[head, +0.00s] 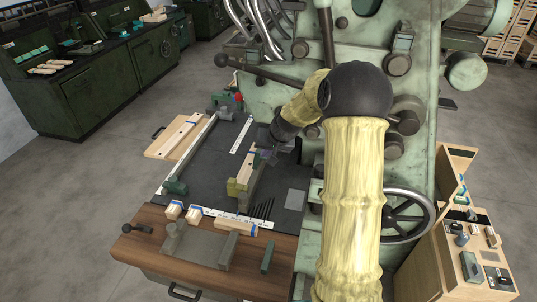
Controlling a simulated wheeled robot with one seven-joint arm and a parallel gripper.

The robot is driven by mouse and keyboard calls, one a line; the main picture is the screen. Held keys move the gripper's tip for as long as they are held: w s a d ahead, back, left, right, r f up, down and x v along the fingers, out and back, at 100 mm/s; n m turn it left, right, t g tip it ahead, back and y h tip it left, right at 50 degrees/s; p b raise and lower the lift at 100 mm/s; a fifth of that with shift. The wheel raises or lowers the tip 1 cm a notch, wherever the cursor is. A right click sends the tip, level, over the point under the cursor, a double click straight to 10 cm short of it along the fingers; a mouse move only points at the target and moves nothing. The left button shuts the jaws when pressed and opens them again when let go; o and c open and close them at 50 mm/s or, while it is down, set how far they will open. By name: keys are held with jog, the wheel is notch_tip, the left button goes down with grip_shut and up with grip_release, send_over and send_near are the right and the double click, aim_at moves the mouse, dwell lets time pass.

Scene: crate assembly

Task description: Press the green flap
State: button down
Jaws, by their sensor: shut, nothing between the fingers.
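An olive-green piece (241,180) stands on the dark mat at the near end of a pale wooden slat (248,160). A small dark green piece (175,187) sits at the mat's left edge, and a dark green bar (267,256) lies on the front wooden ledge. I cannot tell for certain which of these is the green flap. My gripper (262,157) is over the middle of the mat, close to the slat, beyond and right of the olive-green piece. It is shut and holds nothing. Its fingertips are small and dark, so contact cannot be judged.
The large pale green machine (285,97) rises behind the dark mat (225,150). Wooden pieces (194,214) and a grey-green block (195,245) occupy the front ledge. A wooden board (172,141) lies at left. A handwheel (405,222) and wooden cabinet (470,235) stand at right.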

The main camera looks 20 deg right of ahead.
jog(key=w+d+f+m+t+b, duration=0.1)
jog(key=w+d+f+m, duration=0.1)
jog(key=w+d, duration=0.5)
jog(key=shift+d+f+t, duration=0.25)
jog(key=shift+f+t, duration=0.1)
jog(key=shift+t, duration=0.05)
jog(key=shift+s, duration=0.1)
jog(key=p+x, duration=0.2)
jog(key=x, duration=0.8)
jog(key=shift+a, duration=0.15)
